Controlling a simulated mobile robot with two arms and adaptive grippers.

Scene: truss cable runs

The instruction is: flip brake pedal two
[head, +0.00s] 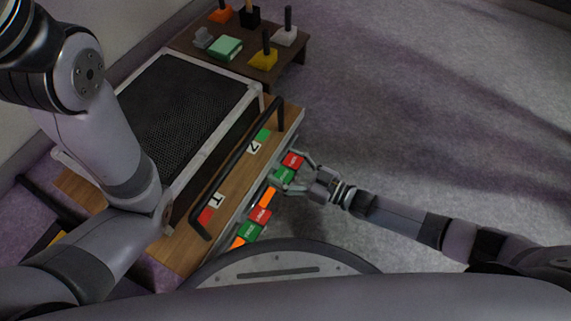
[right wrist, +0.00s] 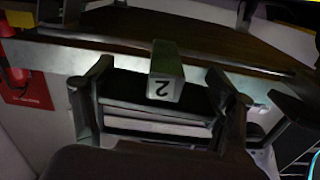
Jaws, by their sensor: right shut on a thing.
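The wooden-edged cart (head: 180,245) has a black bar along its near edge. A white label 2 (head: 254,147) with a green square lies beside the bar. A block marked 2 (right wrist: 165,88) shows upside down in the right wrist view. Below label 2, on the cart's side, brake pedal two shows a red patch (head: 293,159) and a green patch. My right gripper (head: 291,176) is at this pedal, its fingers around it and closed on it. In the right wrist view its fingers (right wrist: 160,112) stand either side of a dark and pale striped piece.
Label 1 (head: 218,199) with a red square is nearer me. Another pedal with red (head: 260,215) and green patches lies below it, between orange pieces. A brown low table (head: 188,40) with several coloured items stands behind. Grey floor at right is clear. My left arm covers the cart's left.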

